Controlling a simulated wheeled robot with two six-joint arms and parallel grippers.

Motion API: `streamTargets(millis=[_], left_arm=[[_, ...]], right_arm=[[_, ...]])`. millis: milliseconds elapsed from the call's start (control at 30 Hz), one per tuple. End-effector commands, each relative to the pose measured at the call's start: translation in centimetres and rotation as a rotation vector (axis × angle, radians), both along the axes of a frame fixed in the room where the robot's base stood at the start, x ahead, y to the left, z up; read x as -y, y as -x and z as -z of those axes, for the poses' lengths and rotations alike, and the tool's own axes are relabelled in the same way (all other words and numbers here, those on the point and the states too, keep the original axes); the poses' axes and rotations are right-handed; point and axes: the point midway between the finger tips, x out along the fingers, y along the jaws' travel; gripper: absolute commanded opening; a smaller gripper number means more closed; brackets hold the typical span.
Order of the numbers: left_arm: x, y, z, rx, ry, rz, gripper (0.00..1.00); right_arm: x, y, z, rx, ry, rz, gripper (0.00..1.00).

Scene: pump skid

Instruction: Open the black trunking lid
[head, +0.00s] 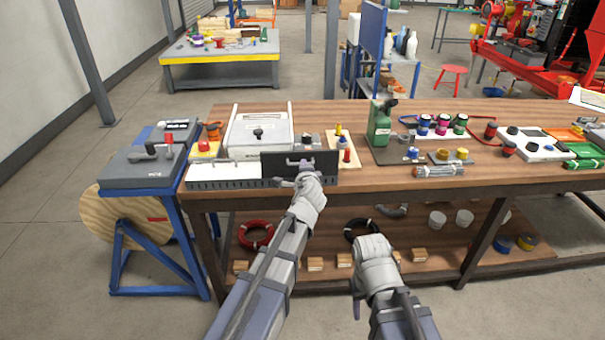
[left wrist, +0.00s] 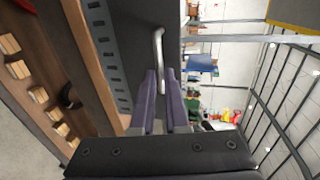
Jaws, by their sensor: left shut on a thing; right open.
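The black trunking lid (head: 325,161) is at the bench's front left edge, above the right part of the slotted trunking (head: 222,184). Its broad face is toward me and it looks tilted up. Its metal handle (head: 300,161) is on that face. My left gripper (head: 305,172) is shut on the handle. In the left wrist view my left fingers (left wrist: 161,84) close around the handle (left wrist: 158,45), with the dark lid (left wrist: 138,35) behind it. My right gripper (head: 375,285) is low in front of the bench, open and apart from everything; its fingertips are hard to see.
A white box (head: 262,128) stands behind the lid. A blue-framed stand (head: 150,165) is at the left. The bench's front edge (head: 400,189) runs close to both arms.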

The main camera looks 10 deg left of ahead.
Motion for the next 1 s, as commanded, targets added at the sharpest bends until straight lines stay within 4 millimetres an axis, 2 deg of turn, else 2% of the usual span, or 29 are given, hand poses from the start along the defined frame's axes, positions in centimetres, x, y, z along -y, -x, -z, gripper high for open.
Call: streamTargets(millis=[33, 267, 600, 1000], left_arm=[[-0.1, -0.2, 0.7, -0.007, 0.009, -0.010, 0.00], [0.0, 0.3, 1.2, 0.008, 0.002, -0.012, 0.00], [0.2, 1.4, 2.5, 0.124, -0.033, -0.012, 0.00], [0.6, 2.5, 4.0, 0.129, -0.034, -0.011, 0.00]], right_arm=[[0.0, 0.0, 0.5, 0.000, 0.000, 0.000, 0.50], [0.0, 0.0, 1.3, 0.000, 0.000, 0.000, 0.50], [0.0, -0.1, 5.2, 0.000, 0.000, 0.000, 0.50], [0.0, -0.1, 6.8, 0.000, 0.000, 0.000, 0.50]])
